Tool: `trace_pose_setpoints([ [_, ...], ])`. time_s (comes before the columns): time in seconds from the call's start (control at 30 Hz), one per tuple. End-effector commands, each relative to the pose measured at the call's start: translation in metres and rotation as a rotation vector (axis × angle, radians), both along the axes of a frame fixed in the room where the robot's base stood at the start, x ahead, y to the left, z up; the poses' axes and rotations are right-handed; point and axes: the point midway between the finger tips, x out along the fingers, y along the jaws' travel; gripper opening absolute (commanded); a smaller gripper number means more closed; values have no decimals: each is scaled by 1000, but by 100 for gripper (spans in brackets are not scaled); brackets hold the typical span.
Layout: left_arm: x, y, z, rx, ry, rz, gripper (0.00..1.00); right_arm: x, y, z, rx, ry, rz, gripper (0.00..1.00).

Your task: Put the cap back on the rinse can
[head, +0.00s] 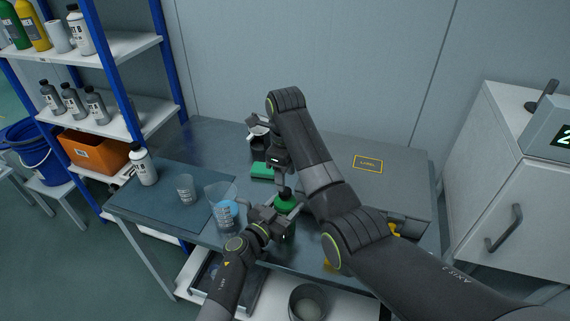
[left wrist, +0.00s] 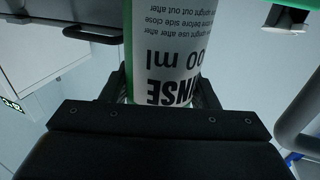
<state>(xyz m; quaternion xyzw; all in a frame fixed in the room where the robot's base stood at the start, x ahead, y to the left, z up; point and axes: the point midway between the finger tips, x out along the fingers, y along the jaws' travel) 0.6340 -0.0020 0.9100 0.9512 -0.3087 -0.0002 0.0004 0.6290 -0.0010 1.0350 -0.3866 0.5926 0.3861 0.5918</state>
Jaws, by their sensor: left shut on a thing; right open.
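The rinse can is green with a white label and stands at the table's front edge in the head view (head: 286,205). Its label fills the upper middle of the left wrist view (left wrist: 170,50). My left gripper (head: 272,214) is shut around the can's body; its fingers flank the can in the left wrist view (left wrist: 165,90). My right gripper (head: 283,182) is open, pointing down just above the can's top, partly hidden by my right arm. A small dark piece shows at the can's top; I cannot tell whether it is the cap or a fingertip.
A green block (head: 262,171) lies behind. A white bottle (head: 143,167) stands on the dark mat (head: 160,203).

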Motion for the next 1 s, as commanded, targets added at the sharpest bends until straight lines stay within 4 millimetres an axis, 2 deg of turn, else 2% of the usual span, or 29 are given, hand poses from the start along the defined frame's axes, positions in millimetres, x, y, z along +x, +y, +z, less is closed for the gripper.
trace_pose_setpoints([
  [1.0, 0, 0, -1, 1, 1, 0, 0, 1, 1, 11, 1, 1, 1660, 48],
])
